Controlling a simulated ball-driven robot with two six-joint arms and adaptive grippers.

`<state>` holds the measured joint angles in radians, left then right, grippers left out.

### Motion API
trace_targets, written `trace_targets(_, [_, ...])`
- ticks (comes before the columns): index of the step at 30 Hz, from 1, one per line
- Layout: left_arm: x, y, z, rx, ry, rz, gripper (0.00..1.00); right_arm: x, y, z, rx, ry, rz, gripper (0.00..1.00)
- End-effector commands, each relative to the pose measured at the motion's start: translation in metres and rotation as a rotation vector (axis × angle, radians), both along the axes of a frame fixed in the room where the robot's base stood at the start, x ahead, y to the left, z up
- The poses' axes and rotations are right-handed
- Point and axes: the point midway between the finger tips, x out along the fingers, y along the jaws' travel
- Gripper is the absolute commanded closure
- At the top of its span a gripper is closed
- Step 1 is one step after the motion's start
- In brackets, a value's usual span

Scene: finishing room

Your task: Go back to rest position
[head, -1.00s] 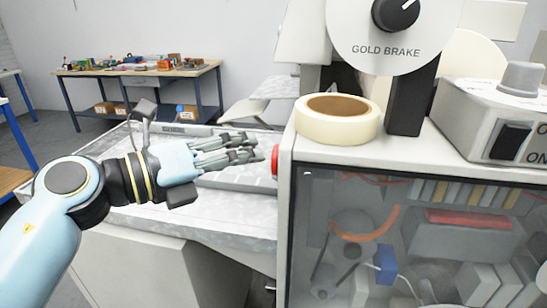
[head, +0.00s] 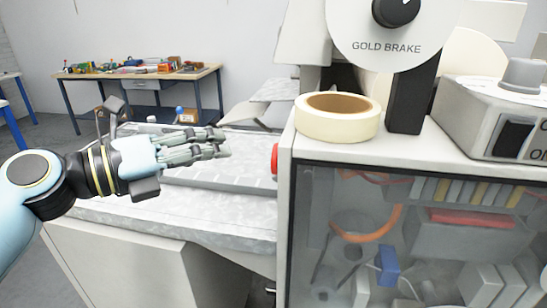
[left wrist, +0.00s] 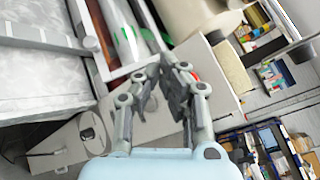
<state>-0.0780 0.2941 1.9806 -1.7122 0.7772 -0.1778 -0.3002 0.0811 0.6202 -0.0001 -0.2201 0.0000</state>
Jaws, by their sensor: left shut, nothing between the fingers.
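My left gripper (head: 222,143) is shut and empty in the head view. It points right, above the grey bed of the machine (head: 230,225), and stands clear to the left of the red button (head: 275,160) on the cabinet's side. In the left wrist view its fingers (left wrist: 172,75) come together with nothing between them. My right gripper does not show in either view.
A white machine cabinet (head: 287,220) with a clear front fills the right side. A roll of tape (head: 338,128), a gold brake dial (head: 385,50) and a control box (head: 465,115) are on top. A workbench (head: 190,75) with several small items stands at the back left.

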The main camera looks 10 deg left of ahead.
Motion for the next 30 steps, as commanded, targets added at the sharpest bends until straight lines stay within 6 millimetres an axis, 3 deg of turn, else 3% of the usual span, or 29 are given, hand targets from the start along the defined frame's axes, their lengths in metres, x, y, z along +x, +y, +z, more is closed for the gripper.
trace_targets(10, [0.000,0.000,-0.001,0.000,0.000,0.000,1.00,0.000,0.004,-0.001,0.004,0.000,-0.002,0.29])
trace_targets(14, [-0.004,-0.002,-0.024,-0.006,0.015,0.000,1.00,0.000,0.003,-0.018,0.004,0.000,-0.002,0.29])
trace_targets(17, [-0.009,-0.001,-0.085,-0.043,0.097,0.013,1.00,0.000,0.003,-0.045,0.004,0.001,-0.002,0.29])
trace_targets(20, [-0.012,0.006,-0.169,-0.192,0.255,0.067,1.00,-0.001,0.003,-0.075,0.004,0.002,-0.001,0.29])
trace_targets(21, [-0.013,0.012,-0.203,-0.274,0.326,0.108,1.00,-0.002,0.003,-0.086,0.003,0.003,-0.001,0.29])
trace_targets(26, [-0.027,0.044,-0.331,-0.586,0.590,0.329,1.00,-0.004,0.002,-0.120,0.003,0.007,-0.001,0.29])
trace_targets(30, [-0.058,0.075,-0.439,-0.815,0.795,0.572,1.00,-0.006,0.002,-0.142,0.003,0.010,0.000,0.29])
